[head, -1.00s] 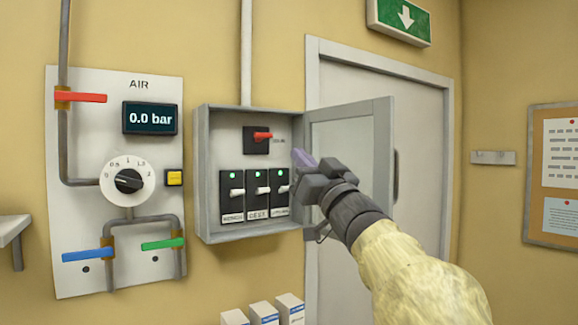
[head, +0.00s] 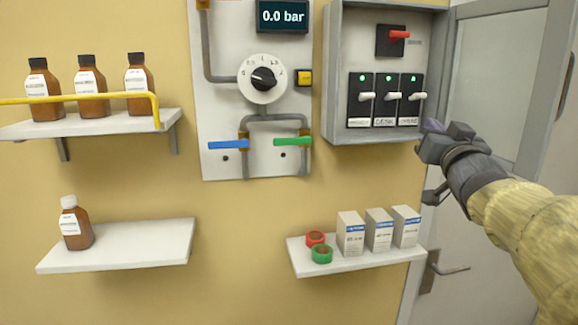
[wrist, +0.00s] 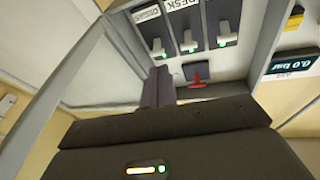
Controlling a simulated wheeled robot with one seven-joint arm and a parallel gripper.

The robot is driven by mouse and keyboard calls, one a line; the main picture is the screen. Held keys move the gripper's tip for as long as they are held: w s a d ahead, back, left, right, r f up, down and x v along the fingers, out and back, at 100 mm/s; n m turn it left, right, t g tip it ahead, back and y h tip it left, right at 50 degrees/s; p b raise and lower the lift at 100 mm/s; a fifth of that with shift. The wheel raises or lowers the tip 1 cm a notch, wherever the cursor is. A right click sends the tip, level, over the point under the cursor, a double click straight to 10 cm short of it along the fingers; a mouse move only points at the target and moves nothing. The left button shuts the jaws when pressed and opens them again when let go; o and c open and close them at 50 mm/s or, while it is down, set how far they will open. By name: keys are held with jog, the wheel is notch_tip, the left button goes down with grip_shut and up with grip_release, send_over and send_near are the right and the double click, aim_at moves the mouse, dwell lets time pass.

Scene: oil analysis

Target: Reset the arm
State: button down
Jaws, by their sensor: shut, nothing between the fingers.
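My gripper (head: 432,126) is shut and empty. It is raised in front of the lower right corner of the open grey switch box (head: 334,90), near the box's open door (head: 490,95). In the wrist view my gripper's closed fingers (wrist: 157,88) point toward the box. The box holds a red-handled main switch (head: 398,36) and three breakers (head: 388,97) with white levers and lit green lamps. I cannot tell whether the fingers touch the box edge or door.
Left of the box is the air panel (head: 222,100) with a dial, blue and green handles and a 0.0 bar display (head: 282,16). Below, a shelf (head: 350,263) holds white cartons and red and green rings. Shelves with brown bottles (head: 90,85) are at the left.

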jog(key=s+a+f+g, duration=0.1)
jog(key=a+f+g, duration=0.25)
jog(key=f, duration=0.95)
jog(key=s+a+f+g, duration=0.15)
jog(key=f+g, duration=0.35)
jog(key=f, duration=0.8)
jog(key=s+a+f+n+g, duration=0.1)
jog(key=s+a+f+g, duration=0.2)
jog(key=s+f, duration=0.3)
jog(key=s+a+f+g+y, duration=0.1)
jog(key=s+a+f+g, duration=0.2)
jog(key=s+f, duration=0.2)
jog(key=s+a+f+n+g, duration=0.1)
jog(key=s+a+f+g, duration=0.2)
jog(key=s+f, duration=0.3)
notch_tip(320, 180, down, 2)
jog(key=shift+s+f+n+g, duration=0.15)
jog(key=shift+s+n+g, duration=0.2)
jog(key=shift+g, duration=0.1)
jog(key=shift+a, duration=0.1)
jog(key=shift+s+a, duration=0.1)
